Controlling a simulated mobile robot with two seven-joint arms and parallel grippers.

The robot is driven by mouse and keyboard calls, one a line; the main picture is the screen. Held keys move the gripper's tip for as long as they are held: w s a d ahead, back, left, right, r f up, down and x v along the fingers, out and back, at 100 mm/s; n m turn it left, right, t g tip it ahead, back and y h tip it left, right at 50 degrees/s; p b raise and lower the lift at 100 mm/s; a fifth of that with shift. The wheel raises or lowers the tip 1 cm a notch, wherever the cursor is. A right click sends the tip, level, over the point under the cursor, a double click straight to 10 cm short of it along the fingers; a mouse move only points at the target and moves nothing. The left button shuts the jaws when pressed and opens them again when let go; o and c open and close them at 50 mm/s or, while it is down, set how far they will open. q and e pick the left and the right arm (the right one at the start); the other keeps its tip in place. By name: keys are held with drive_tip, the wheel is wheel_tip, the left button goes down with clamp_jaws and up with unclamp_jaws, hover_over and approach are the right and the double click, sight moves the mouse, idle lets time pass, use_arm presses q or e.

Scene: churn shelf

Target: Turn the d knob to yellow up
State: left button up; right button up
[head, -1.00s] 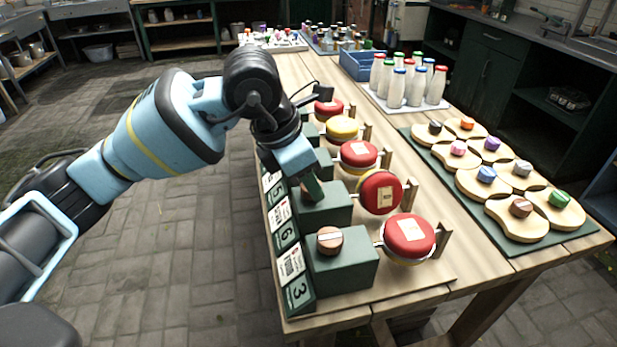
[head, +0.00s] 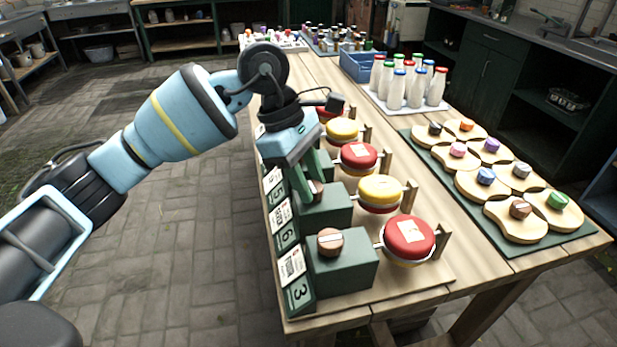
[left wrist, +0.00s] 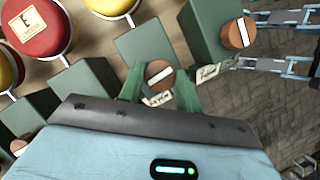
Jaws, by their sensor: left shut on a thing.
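My left gripper (head: 310,172) reaches down over the second green block (head: 325,207) from the front. Its fingers are shut on that block's round brown knob (head: 316,191). In the left wrist view the knob (left wrist: 160,75) sits between the two green fingers, its white bar slanting. The disc (head: 380,193) on this block's shaft shows yellow on top and red beneath, and looks about level. No letter for this knob is readable, so I cannot confirm that it is d. My right gripper is not in view.
The nearest block has a free knob (head: 330,241) and a red-up disc (head: 409,237). Milk bottles (head: 405,88) stand behind; wooden pieces (head: 515,220) lie right.

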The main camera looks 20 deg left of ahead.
use_arm(q)
drive_tip(key=shift+m+g, duration=0.3)
drive_tip(key=shift+m, duration=0.3)
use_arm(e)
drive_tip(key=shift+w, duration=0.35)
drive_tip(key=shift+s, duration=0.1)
use_arm(q)
drive_tip(key=o, duration=1)
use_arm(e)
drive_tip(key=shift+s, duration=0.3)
use_arm(q)
drive_tip(key=v, duration=0.7)
drive_tip(key=shift+r, duration=0.4)
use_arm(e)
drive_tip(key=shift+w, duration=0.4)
use_arm(q)
drive_tip(key=shift+a, duration=0.15)
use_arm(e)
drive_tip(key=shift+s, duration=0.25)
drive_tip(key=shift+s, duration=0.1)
